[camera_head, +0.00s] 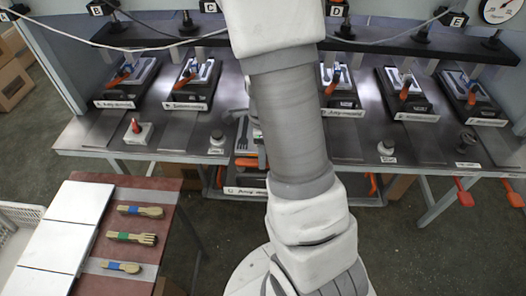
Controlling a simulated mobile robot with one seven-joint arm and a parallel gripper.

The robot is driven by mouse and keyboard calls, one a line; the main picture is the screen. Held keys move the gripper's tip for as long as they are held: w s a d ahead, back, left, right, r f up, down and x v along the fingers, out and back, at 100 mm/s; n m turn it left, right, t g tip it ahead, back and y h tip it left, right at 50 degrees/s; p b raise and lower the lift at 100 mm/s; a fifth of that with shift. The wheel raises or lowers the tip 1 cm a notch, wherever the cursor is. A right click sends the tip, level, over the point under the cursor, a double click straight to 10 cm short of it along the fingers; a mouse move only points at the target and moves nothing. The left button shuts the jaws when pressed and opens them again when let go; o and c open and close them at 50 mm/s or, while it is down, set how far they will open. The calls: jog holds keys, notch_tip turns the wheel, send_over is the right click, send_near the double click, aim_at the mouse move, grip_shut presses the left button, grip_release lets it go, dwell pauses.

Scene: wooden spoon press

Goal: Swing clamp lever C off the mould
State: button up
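A hanging sign with the letter C (210,6) is at the top, left of my arm. My arm crosses the middle of the view and hides part of the bench behind it. A grey mould (243,143) shows beside my arm, with a white label (245,191) below it; the lettering is too small to read surely.
Other moulds with orange-handled levers, such as this one (192,72) and this one (340,77), line the bench (300,153). A red side table (95,178) at lower left holds white boards and three wooden utensils. Orange paddles (463,192) stick out at right.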

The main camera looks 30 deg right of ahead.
notch_tip(320, 180, up, 17)
jog(key=p, duration=0.3)
jog(key=shift+r, duration=0.2)
dwell(0.4)
jog(key=s+a+r+n+t, duration=0.2)
jog(key=s+a+r+n, duration=0.3)
jog(key=n, duration=0.7)
jog(key=s+a+r+n+t, duration=0.3)
jog(key=s+a+r+n, duration=0.2)
jog(key=n, duration=0.8)
jog(key=shift+s+a+r+t, duration=0.3)
jog(key=shift+s+a, duration=0.65)
jog(key=shift+a, duration=0.1)
